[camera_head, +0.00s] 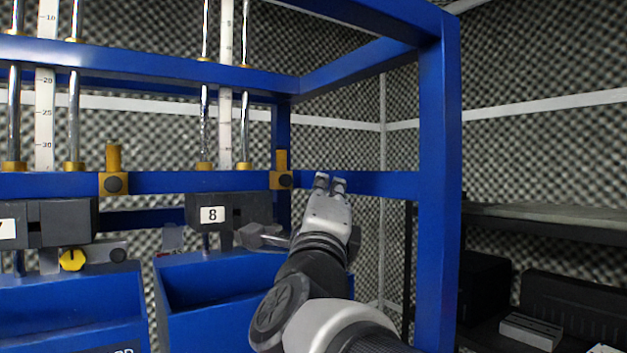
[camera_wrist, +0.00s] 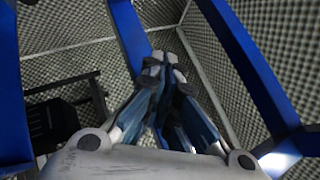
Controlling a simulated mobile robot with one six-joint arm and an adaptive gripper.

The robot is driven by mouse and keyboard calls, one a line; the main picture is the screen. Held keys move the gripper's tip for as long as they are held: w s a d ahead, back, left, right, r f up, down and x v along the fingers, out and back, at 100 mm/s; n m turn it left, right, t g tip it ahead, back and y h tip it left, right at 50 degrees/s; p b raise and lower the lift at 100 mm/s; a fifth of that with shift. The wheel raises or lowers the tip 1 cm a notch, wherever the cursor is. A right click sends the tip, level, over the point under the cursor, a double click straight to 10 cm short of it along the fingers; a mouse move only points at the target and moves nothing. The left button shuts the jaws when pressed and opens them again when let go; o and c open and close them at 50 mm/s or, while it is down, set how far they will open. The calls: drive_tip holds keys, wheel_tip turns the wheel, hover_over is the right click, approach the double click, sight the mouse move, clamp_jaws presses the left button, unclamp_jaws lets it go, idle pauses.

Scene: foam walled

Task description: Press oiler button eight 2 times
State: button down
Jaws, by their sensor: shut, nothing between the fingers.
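The oiler marked 8 (camera_head: 212,214) is a dark block with a white number plate, hung under the blue rail left of my gripper. A brass fitting with a round black button (camera_head: 285,181) sits on the rail up and right of the plate. My gripper (camera_head: 330,182) is shut and empty, fingers pointing up, just right of this fitting with a small gap in the picture. I cannot tell its depth from the rail. In the wrist view the fingertips (camera_wrist: 164,62) meet, with no button visible there. My wrist partly hides the grey piece right of oiler 8.
Oiler 7 (camera_head: 60,222) with a yellow knob (camera_head: 72,260) and its own brass fitting (camera_head: 115,184) stand at left. Blue bins (camera_head: 220,280) hang below. A blue post (camera_head: 440,180) rises right of my gripper. A dark shelf (camera_head: 550,218) stands at far right.

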sight(286, 180)
drive_tip(key=w+a+p, duration=0.3)
drive_tip(key=w+a, duration=0.1)
drive_tip(key=w, duration=0.3)
drive_tip(key=shift+a, duration=0.35)
idle(1.2)
drive_tip(key=shift+w+a, duration=0.25)
drive_tip(key=shift+w, duration=0.1)
drive_tip(key=shift+w+a, duration=0.25)
drive_tip(key=shift+w, duration=0.1)
idle(0.9)
drive_tip(key=shift+s+b, duration=0.1)
drive_tip(key=shift+b, duration=0.2)
drive_tip(key=shift+s+d+b, duration=0.5)
drive_tip(key=shift+s+b, duration=0.15)
drive_tip(key=shift+b, duration=0.05)
